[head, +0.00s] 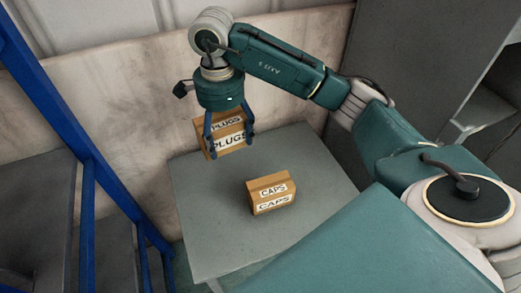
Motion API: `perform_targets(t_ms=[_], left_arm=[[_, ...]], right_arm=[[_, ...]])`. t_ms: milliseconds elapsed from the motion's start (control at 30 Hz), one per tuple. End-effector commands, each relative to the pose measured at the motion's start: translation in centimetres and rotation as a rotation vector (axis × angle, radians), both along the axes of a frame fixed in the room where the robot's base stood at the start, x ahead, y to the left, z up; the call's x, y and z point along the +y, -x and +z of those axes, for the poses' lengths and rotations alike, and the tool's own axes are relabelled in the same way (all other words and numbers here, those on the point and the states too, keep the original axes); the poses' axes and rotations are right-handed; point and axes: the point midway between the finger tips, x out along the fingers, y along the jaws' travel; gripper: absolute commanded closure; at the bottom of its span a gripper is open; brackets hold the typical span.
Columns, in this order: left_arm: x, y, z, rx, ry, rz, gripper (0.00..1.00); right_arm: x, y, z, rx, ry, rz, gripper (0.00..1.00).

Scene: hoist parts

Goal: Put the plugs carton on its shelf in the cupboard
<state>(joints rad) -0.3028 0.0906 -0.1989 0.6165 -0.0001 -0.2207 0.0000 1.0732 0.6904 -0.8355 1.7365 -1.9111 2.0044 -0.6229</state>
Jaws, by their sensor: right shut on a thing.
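The plugs carton (231,144) is a brown box with white PLUGS labels. My right gripper (231,148) is shut on it, with its blue fingers at either side of the carton. The carton is at the far left corner of the grey table; whether it touches the top I cannot tell. A grey cabinet (408,50) with an open side showing a shelf (485,115) stands at the right; I cannot tell if it is the cupboard. My left gripper is not in view.
A brown caps carton (271,194) sits on the grey table (210,240), nearer than the plugs carton. A blue-framed rack (62,105) with dark shelves stands at the left. A pale wall (120,110) is behind the table.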

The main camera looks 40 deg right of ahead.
Motion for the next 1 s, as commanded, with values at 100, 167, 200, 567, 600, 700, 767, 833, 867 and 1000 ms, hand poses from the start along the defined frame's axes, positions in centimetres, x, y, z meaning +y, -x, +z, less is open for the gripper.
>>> perform_targets(t_ms=[100, 167, 200, 567, 600, 700, 767, 833, 867, 1000], left_arm=[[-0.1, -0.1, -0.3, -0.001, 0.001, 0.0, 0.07], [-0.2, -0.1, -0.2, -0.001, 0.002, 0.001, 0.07], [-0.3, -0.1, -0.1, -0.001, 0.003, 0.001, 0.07], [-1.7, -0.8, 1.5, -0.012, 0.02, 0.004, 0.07], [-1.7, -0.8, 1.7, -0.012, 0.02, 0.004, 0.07], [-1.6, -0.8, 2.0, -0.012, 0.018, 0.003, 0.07], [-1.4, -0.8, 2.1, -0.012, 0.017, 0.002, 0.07], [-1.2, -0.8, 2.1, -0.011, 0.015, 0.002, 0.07], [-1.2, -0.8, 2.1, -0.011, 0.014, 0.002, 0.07], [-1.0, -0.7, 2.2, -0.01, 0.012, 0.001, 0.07]], right_arm=[[-0.3, -0.4, -0.6, -0.001, -0.002, -0.092, 0.72], [-0.3, -0.5, -1.2, 0.0, -0.001, -0.112, 0.72], [-0.4, -0.5, -1.7, 0.002, 0.0, -0.119, 0.72], [-0.4, -0.3, -10.7, 0.005, 0.0, -0.121, 0.72], [-0.3, -0.3, -11.7, 0.005, -0.001, -0.119, 0.72], [-0.3, -0.4, -13.8, 0.002, -0.001, -0.119, 0.72], [-0.4, -0.4, -14.9, 0.002, 0.0, -0.118, 0.72], [-0.4, -0.5, -15.6, -0.002, -0.001, -0.118, 0.72], [-0.4, -0.5, -15.9, -0.001, -0.001, -0.119, 0.72], [-0.3, -0.5, -16.7, -0.002, -0.002, -0.117, 0.72]])
